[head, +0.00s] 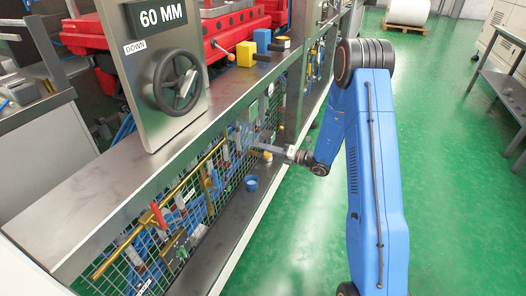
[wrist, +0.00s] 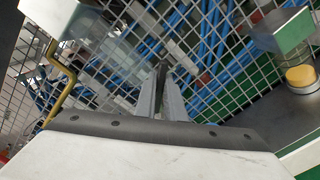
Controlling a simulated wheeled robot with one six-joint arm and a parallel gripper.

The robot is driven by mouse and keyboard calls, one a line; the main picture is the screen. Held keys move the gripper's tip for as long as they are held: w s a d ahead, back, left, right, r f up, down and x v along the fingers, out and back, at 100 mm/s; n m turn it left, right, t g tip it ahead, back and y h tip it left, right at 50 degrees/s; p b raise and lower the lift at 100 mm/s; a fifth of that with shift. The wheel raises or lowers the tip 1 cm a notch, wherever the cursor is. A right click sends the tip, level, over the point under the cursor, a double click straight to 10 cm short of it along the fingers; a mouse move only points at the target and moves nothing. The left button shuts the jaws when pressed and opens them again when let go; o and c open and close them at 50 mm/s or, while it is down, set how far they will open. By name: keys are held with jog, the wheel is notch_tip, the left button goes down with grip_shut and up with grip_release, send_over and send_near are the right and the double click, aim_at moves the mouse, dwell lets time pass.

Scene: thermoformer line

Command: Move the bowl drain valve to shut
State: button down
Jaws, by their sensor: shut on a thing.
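My gripper (head: 250,144) reaches in from the right to the wire mesh panel under the counter in the head view. In the wrist view its two fingers (wrist: 164,88) are nearly together, shut on a small dark piece between the tips. This piece seems to be the handle of the bowl drain valve (wrist: 162,70), mostly hidden by the fingers. A pale, see-through shape, perhaps the bowl (head: 238,134), is at the fingertips in the head view. I cannot tell the valve's position from these frames.
A brass pipe (head: 160,220) with a red handle (head: 158,217) runs along the mesh at left. A blue cup (head: 251,184) stands on the lower ledge. A handwheel (head: 179,83) is above the counter.

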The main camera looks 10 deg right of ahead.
jog(key=shift+w+d+f+m, duration=0.1)
jog(key=shift+f+m, duration=0.2)
jog(key=shift+m, duration=0.6)
jog(key=shift+w+d+f+m, duration=0.1)
jog(key=shift+f+m, duration=0.15)
jog(key=shift+m, duration=0.65)
jog(key=m, duration=0.1)
jog(key=f+m, duration=0.1)
jog(key=m, duration=0.1)
jog(key=c, duration=1.8)
grip_release()
jog(key=shift+o, duration=0.2)
jog(key=shift+d, duration=0.1)
jog(key=v, duration=1.7)
